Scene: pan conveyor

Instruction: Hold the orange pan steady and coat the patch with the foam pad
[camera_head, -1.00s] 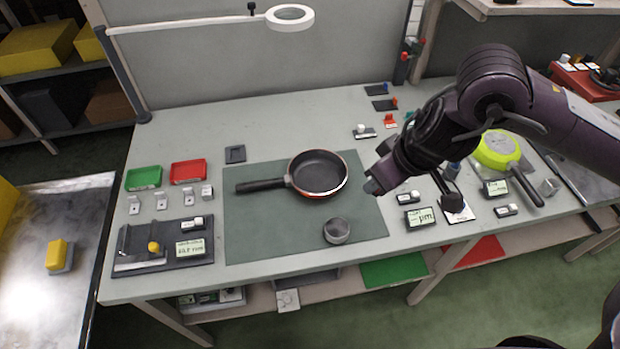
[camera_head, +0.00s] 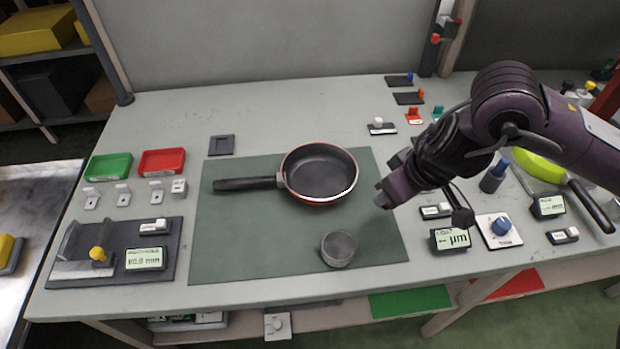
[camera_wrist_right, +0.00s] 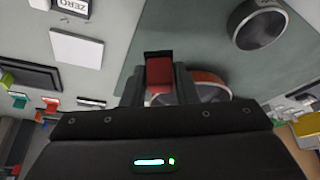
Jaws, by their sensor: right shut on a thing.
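The orange pan (camera_head: 318,174), dark inside with an orange-red outer side, sits upright on the green mat (camera_head: 290,250), its black handle pointing left. My right gripper (camera_head: 381,200) is right of the pan, above the mat's right edge, apart from the pan. In the right wrist view it is shut on a small red block (camera_wrist_right: 160,75) with a black end; I cannot tell if this is the foam pad. Part of the pan (camera_wrist_right: 208,80) shows behind the fingers there. No coating patch is clearly visible. My left gripper is not in view.
A grey round cup (camera_head: 338,249) stands on the mat's front part. A green tray (camera_head: 109,167) and red tray (camera_head: 162,161) are at left, above a gauge stand (camera_head: 115,255).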

